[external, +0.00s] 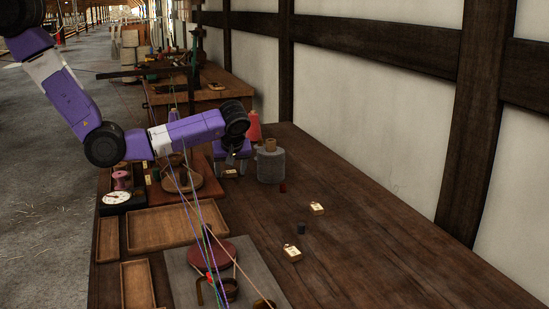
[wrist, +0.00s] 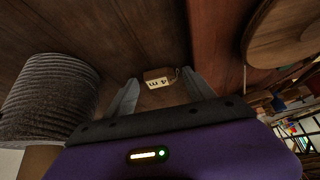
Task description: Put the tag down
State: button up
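My gripper (wrist: 160,76) points down at the table, and its two grey fingers stand apart in the wrist view. A small wooden tag (wrist: 158,78) with a pale label reading "4 m" and a cord loop lies between the fingertips, with a narrow gap showing on either side. In the external view my gripper (external: 236,154) is low at the far part of the table, left of the grey rope spool. A small pale tag (external: 230,172) shows just below it there. Two other tags, one farther (external: 317,208) and one nearer (external: 292,253), lie on the right side of the table.
The grey rope spool (wrist: 48,105) stands close beside my gripper. A round wooden piece (wrist: 285,35) is on the other side. Wooden trays (external: 165,228) line the table's left, and thin coloured strands cross in front. The table's right front (external: 400,275) is clear.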

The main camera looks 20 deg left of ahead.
jog(key=shift+r, duration=0.15)
jog(key=b+v, duration=0.1)
jog(key=v, duration=1.1)
dwell(0.3)
